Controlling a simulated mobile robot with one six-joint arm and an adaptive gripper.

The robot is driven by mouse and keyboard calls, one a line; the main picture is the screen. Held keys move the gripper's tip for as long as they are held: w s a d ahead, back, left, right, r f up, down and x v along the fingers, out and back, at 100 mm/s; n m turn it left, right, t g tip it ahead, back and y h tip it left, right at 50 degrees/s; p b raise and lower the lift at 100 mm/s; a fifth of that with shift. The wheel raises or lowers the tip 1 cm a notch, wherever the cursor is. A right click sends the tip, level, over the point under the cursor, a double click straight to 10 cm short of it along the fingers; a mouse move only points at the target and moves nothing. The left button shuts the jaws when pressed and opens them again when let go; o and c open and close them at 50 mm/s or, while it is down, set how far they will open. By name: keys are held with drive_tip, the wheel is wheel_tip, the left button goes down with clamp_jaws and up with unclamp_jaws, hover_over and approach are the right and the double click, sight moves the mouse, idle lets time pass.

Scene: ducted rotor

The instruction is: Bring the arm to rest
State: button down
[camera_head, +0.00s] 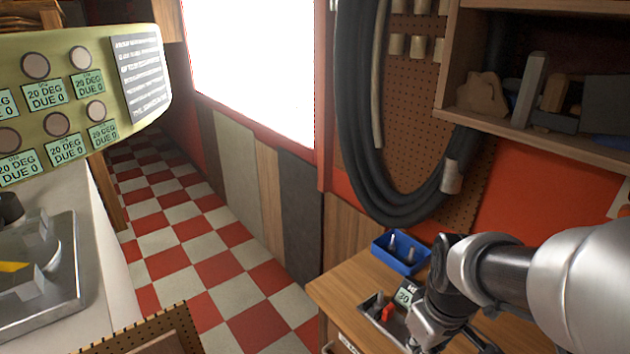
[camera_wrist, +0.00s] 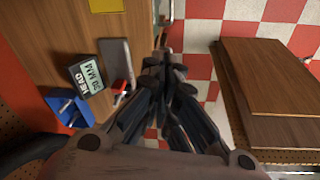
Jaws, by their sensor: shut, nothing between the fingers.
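My arm (camera_head: 500,270) reaches in from the right in the head view, over the wooden bench (camera_head: 345,285). My gripper (camera_wrist: 168,60) is in the middle of the wrist view, pointing away from the camera. Its fingers are together with nothing between them. In the wrist view it hangs beside the bench edge, with the checkered floor behind it. In the head view my arm's wrist part hides most of the gripper.
A blue bin (camera_head: 400,254) stands on the bench. A grey tray with a red piece (camera_head: 388,312) and a small display (camera_wrist: 88,75) are near my gripper. A wooden board (camera_wrist: 270,85) lies to the right in the wrist view. Checkered floor (camera_head: 200,250) is open between the bench and the left counter.

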drive_tip(key=s+a+r+m+t+b, duration=0.1)
drive_tip(key=s+a+r+m, duration=0.1)
drive_tip(key=s, duration=0.4)
drive_tip(key=s+a+r+m+t+b, duration=0.1)
drive_tip(key=s+a+r+m, duration=0.1)
drive_tip(key=s+r, duration=0.2)
drive_tip(key=shift+s+a+m+t, duration=0.3)
drive_tip(key=shift+s+t, duration=0.1)
drive_tip(key=shift+s, duration=0.6)
drive_tip(key=shift+s, duration=0.15)
idle(0.9)
